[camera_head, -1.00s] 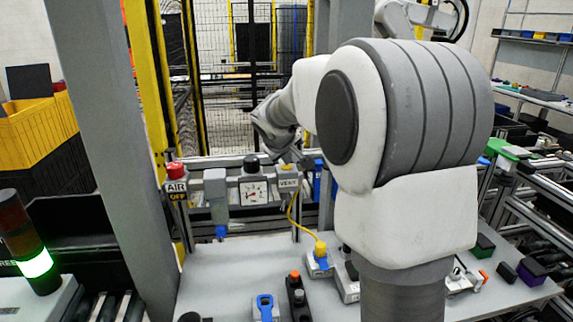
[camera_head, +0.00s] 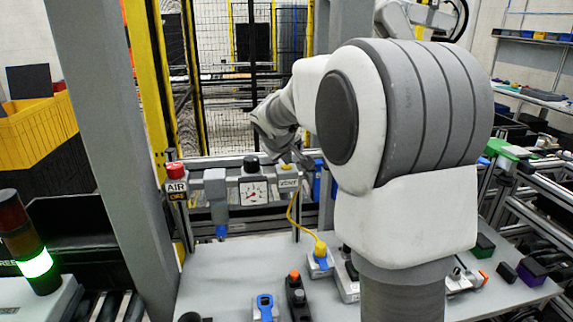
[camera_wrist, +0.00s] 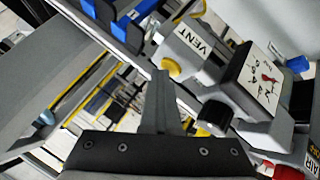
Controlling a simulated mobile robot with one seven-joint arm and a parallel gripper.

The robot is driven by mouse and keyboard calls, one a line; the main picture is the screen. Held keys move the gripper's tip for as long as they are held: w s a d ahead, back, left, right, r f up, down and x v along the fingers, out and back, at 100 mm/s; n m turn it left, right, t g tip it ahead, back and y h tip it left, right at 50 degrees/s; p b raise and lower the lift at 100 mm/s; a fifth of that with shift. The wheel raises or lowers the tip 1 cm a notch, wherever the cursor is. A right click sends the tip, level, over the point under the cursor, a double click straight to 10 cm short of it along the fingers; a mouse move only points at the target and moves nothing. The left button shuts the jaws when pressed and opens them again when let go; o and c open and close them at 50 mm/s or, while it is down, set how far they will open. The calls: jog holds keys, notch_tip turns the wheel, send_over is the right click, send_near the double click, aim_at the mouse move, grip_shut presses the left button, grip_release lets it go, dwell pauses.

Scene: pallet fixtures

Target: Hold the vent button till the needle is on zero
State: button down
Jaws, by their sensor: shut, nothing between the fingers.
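The vent box (camera_head: 288,184) hangs from the rail in the head view, with a yellow vent button (camera_head: 286,168) on top. In the wrist view the VENT label (camera_wrist: 196,42) and the yellow button (camera_wrist: 171,68) show clearly. The white gauge (camera_head: 254,191) is left of the vent box; its dial (camera_wrist: 262,78) shows in the wrist view with a red needle, too small to read exactly. My gripper (camera_wrist: 158,76) is shut and empty, its tip close beside the button in the picture. I cannot tell whether it touches. In the head view the tip is largely hidden behind my arm.
A black knob (camera_head: 251,164) stands above the gauge. A red button (camera_head: 175,168) sits over the AIR label (camera_head: 177,188) at the rail's left end. A yellow cable (camera_head: 293,213) runs from the vent box down to the bench (camera_head: 225,270), where several small devices stand.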

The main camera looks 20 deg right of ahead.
aim_at(287, 168)
jog(key=shift+r+p, duration=0.65)
jog(key=shift+r, duration=0.2)
notch_tip(287, 168, up, 5)
jog(key=p, duration=0.3)
jog(key=shift+p, duration=0.4)
